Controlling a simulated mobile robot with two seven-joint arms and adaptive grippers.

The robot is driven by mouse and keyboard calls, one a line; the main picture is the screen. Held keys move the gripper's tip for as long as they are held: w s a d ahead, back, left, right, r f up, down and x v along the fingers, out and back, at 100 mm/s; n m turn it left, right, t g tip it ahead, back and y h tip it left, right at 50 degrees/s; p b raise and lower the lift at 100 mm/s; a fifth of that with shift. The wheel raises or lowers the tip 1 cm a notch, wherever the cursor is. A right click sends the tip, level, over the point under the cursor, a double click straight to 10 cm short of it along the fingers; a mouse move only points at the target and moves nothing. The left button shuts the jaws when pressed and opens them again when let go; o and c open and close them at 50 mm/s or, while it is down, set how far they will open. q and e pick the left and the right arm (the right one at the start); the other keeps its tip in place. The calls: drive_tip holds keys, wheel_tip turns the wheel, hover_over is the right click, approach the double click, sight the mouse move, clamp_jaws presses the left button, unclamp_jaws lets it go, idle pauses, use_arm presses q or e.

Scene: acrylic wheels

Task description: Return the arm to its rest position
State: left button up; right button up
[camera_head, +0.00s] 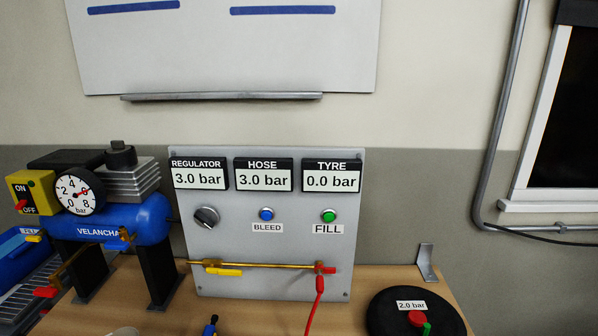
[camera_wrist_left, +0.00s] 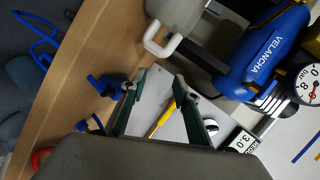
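My left gripper (camera_wrist_left: 160,80) shows only in the left wrist view. Its two dark green fingers stand apart and nothing shows gripped between them. Behind the gap are the grey panel and a yellow lever (camera_wrist_left: 163,118). No gripper or arm shows in the head view. My right gripper is in neither view.
A blue compressor (camera_head: 140,220) stands left, and a black wheel (camera_head: 385,315) lies right. A red hose (camera_head: 315,300) hangs from the brass pipe (camera_head: 270,265). A pale handled object (camera_wrist_left: 165,45) is near the fingers.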

use_arm(q)
drive_tip(key=s+a+f+n+g+y, duration=0.1)
drive_tip(key=s+a+n+g, duration=0.15)
drive_tip(key=s, duration=0.55)
drive_tip(key=s+a+f+n+g, duration=0.1)
drive_tip(key=s+a+n+g, duration=0.15)
drive_tip(key=s, duration=0.45)
drive_tip(key=w+d+f+n+t+h, duration=0.1)
drive_tip(key=d+f+t+h, duration=0.2)
drive_tip(key=d+f+h, duration=0.4)
drive_tip(key=d+f, duration=0.6)
drive_tip(key=d, duration=0.3)
drive_tip(key=shift+w+d+f+n, duration=0.25)
drive_tip(key=shift+f+n, duration=0.05)
drive_tip(key=shift+n, duration=0.1)
